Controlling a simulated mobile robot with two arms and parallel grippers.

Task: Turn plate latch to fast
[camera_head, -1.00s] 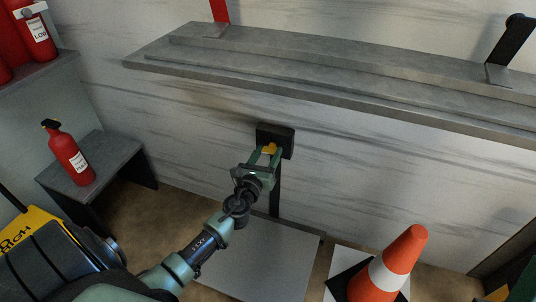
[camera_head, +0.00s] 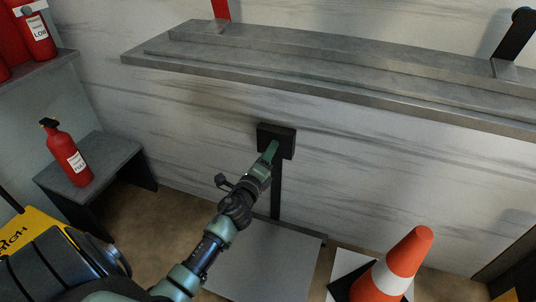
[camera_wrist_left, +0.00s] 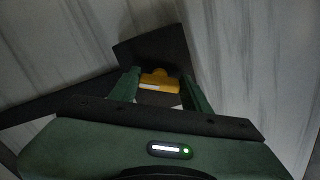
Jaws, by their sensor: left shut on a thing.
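The black plate (camera_head: 288,139) is a dark block on the pale wall, on top of a dark upright bar. The yellow latch (camera_wrist_left: 158,80) sits on the front of the plate (camera_wrist_left: 152,46) in the left wrist view. My left gripper (camera_head: 270,152) reaches the plate from the lower left and is seen nearly edge-on. In the left wrist view its two green fingers (camera_wrist_left: 160,90) stand on either side of the latch and are shut on it. The plate looks tilted there. In the head view my gripper hides the latch. My right gripper is in neither current view.
A grey shelf (camera_head: 300,64) juts out from the wall above the plate. An orange and white cone (camera_head: 403,262) stands at lower right. A red extinguisher (camera_head: 66,153) stands on a small dark table (camera_head: 108,158) at left. Bare floor (camera_head: 175,205) lies between.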

